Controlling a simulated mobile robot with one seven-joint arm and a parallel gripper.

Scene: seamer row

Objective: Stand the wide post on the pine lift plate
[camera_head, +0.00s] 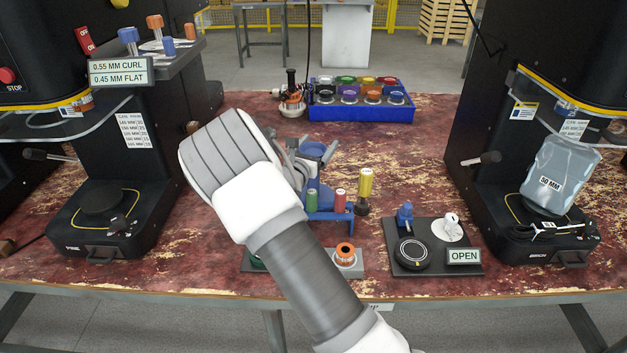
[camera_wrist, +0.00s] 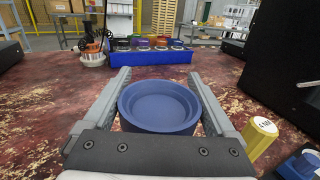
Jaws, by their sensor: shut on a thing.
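My gripper (camera_head: 308,163) is above the middle of the table, partly hidden behind my arm in the head view. In the wrist view its fingers (camera_wrist: 162,102) are shut on a wide, round blue piece (camera_wrist: 158,112) with a recessed top, apparently the wide post. Its blue top also shows in the head view (camera_head: 313,149); its lower part is hidden. The left machine's front label (camera_head: 72,247) seems to read PINE. Its round black lift plate (camera_head: 100,198) looks bare and lies well to the left of my gripper.
Green (camera_head: 311,199), red (camera_head: 340,201) and yellow (camera_head: 365,183) posts stand near my gripper. The right machine carries a grey bag (camera_head: 560,175). A black board (camera_head: 433,262) has an OPEN sign. A blue crate (camera_head: 362,113) stands behind. A lever (camera_head: 45,155) juts from the left machine.

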